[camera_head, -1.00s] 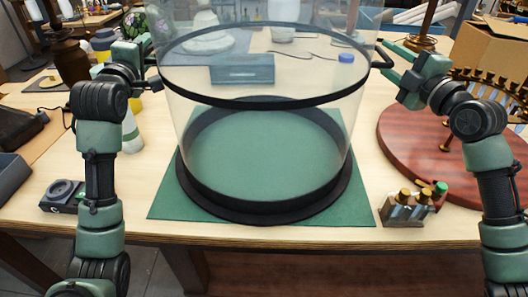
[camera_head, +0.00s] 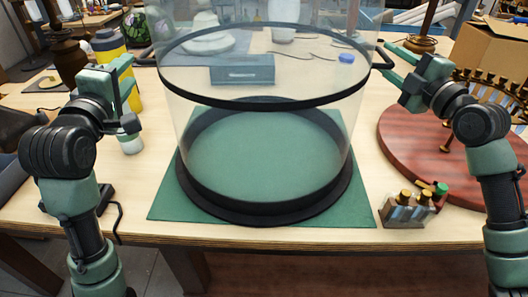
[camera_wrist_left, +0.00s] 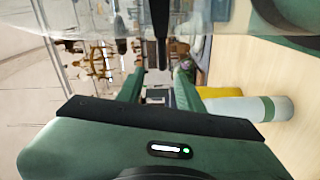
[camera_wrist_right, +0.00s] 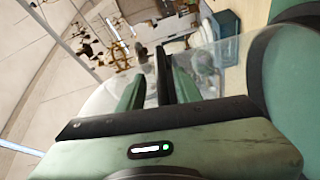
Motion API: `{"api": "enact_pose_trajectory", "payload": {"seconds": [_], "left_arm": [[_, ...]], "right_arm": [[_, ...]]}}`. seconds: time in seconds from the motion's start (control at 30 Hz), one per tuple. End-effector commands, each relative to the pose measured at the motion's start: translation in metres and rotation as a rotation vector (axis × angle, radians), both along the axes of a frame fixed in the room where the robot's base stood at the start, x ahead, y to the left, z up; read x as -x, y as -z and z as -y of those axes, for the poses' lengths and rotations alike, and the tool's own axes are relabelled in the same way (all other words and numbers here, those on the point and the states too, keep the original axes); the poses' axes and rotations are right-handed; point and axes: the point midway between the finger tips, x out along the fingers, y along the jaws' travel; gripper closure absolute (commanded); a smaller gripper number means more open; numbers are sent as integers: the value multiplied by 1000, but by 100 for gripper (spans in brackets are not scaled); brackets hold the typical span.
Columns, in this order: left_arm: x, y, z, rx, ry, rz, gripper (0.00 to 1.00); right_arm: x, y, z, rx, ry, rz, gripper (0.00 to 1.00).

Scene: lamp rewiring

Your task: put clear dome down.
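The clear dome (camera_head: 265,75) is a large see-through cylinder with a black band and a black handle on each side. It stands upright over a black base ring (camera_head: 250,210) on a green mat (camera_head: 165,205). Its top is out of the head view. My right gripper (camera_head: 386,65) is at the right handle (camera_head: 383,58). Its fingers are spread in the right wrist view (camera_wrist_right: 155,80).
A round red-brown wooden board (camera_head: 405,140) lies at right, close to my right arm. A small holder with brass-topped bottles (camera_head: 405,208) stands front right. A yellow container (camera_head: 108,50) and a white bottle (camera_head: 131,142) stand at left. A blue-grey box (camera_head: 242,69) shows through the dome.

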Motion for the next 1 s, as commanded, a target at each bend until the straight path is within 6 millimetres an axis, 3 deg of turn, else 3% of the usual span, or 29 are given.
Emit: {"api": "enact_pose_trajectory", "payload": {"seconds": [0.5, 0.7, 1.0], "left_arm": [[0, 0, 0, 0, 0, 1, 63], [0, 0, 0, 0, 0, 1, 63], [0, 0, 0, 0, 0, 1, 63]], "right_arm": [[87, 10, 46, 4, 2, -4, 66], [99, 10, 51, 3, 0, -1, 66], [100, 9, 51, 0, -1, 0, 66]]}}
